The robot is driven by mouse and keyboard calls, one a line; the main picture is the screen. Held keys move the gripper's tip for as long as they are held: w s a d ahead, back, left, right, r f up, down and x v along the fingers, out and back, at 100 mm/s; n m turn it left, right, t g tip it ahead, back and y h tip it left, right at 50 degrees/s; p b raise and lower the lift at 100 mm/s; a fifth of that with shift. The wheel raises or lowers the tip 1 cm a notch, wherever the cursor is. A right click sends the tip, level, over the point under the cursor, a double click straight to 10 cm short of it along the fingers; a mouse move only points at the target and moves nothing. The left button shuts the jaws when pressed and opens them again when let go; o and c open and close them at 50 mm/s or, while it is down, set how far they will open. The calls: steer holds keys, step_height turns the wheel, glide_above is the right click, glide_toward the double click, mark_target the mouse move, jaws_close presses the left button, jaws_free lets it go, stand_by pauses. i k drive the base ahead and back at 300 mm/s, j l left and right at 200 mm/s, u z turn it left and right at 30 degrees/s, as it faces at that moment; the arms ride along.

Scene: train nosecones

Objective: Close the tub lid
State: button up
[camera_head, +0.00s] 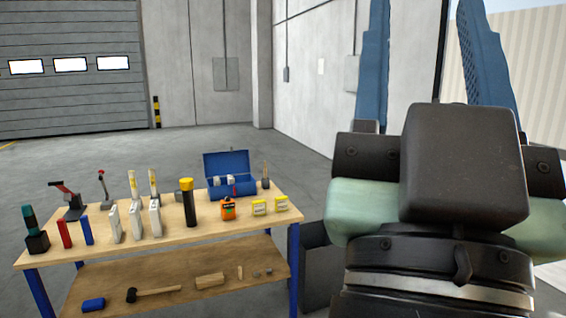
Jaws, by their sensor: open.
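A blue box (231,189) with its lid (226,163) raised stands at the back right of the workbench (165,238). It is the only open-lidded thing I see, and I take it as the tub. The lid stands nearly upright at the back, and small pale items show at the box's front. My gripper (424,12) is large in the right of the view, its two blue fingers pointing up and wide apart, with nothing between them. It is well away from the box and not touching it.
Several tools and bottles stand on the bench, including a black cylinder with a yellow cap (188,203), an orange container (228,208) and small yellow boxes (260,207). A mallet (150,293) lies on the lower shelf. The floor behind the bench is clear.

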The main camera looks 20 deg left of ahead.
mark_target(231, 162)
steer(key=i+j+u, duration=0.25)
steer(key=u, duration=0.25)
steer(key=i+u, duration=0.45)
steer(key=i, duration=2.55)
steer(key=i+j, duration=0.1)
steer(key=i, duration=2.5)
steer(key=i+j+z, duration=0.1)
steer(key=i, duration=1.15)
steer(key=i+j, duration=0.1)
steer(key=i, duration=1.2)
steer(key=i+z, duration=0.2)
steer(key=z, duration=2.95)
